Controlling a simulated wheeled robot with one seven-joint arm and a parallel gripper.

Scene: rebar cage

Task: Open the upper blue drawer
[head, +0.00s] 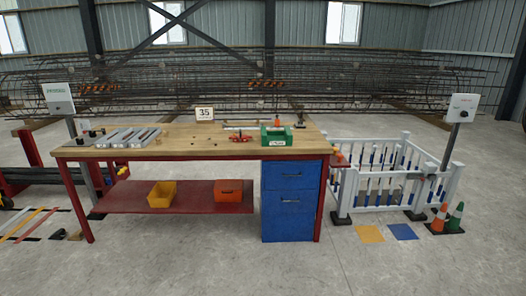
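The blue drawer cabinet stands under the right end of a wooden-topped workbench (190,143) in the head view. Its upper blue drawer (291,182) looks shut, its front level with the cabinet face. A small dark handle shows near the upper middle of that front. The lower blue drawer (289,222) below it also looks shut and has a similar handle. My gripper is not in view, so I cannot see where it is relative to the drawer.
A green box (277,135) and small tools lie on the benchtop. A yellow bin (161,194) and an orange bin (229,191) sit on the red lower shelf (120,198). A white fence (385,185) stands right of the bench. The floor in front is clear.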

